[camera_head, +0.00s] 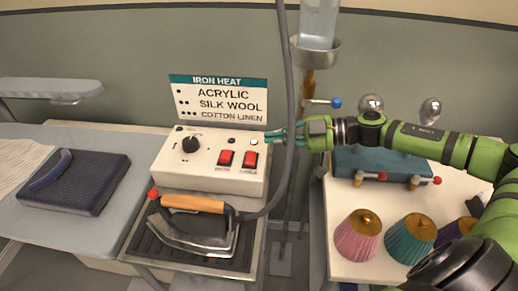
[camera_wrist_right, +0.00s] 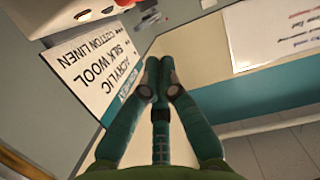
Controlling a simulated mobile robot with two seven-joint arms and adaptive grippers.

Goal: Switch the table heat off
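A white control box (camera_head: 207,180) stands at the back of the ironing unit. It has a black knob (camera_head: 190,145) on the left and two red rocker switches, a left one (camera_head: 225,158) and a right one (camera_head: 250,160). Small labels sit under the switches, too small to read surely. My right gripper (camera_head: 272,136) is at the box's upper right edge, above and right of the right switch. In the wrist view its teal fingers (camera_wrist_right: 157,78) are together and empty. I cannot tell whether they touch the box. My left gripper is out of view.
An iron (camera_head: 195,220) rests on its stand in front of the box. A grey hose (camera_head: 287,100) hangs beside my right gripper. The heat sign (camera_head: 218,98) is behind the box. Colored shades (camera_head: 358,236) stand on the right table.

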